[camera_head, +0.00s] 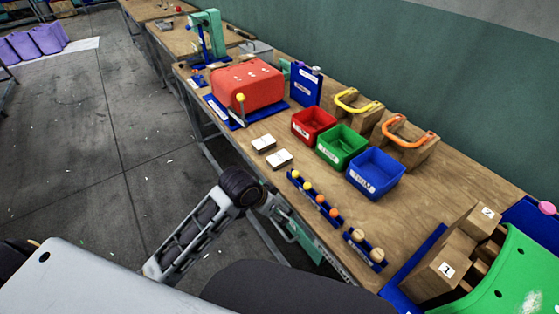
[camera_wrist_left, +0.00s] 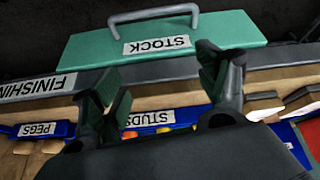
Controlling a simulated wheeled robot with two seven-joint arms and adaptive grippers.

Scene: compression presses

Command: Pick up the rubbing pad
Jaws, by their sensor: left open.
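Two small flat blocks with white tops, a far one (camera_head: 263,143) and a near one (camera_head: 279,159), lie on the wooden table. They may include the rubbing pad, but I cannot tell which thing is the pad. My left gripper (camera_head: 288,228) is at the table's front edge, nearer than the blocks and apart from them. In the left wrist view my left gripper (camera_wrist_left: 165,88) has its fingers spread, with nothing between them. A green panel marked STOCK (camera_wrist_left: 170,42), with a grey handle, lies beyond the fingers. My right gripper is not in view.
Red (camera_head: 314,126), green (camera_head: 342,147) and blue (camera_head: 375,173) bins stand behind the blocks. A red press (camera_head: 247,86) stands left on the table. Numbered wooden blocks (camera_head: 447,268) sit at right. Bare table surrounds the flat blocks.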

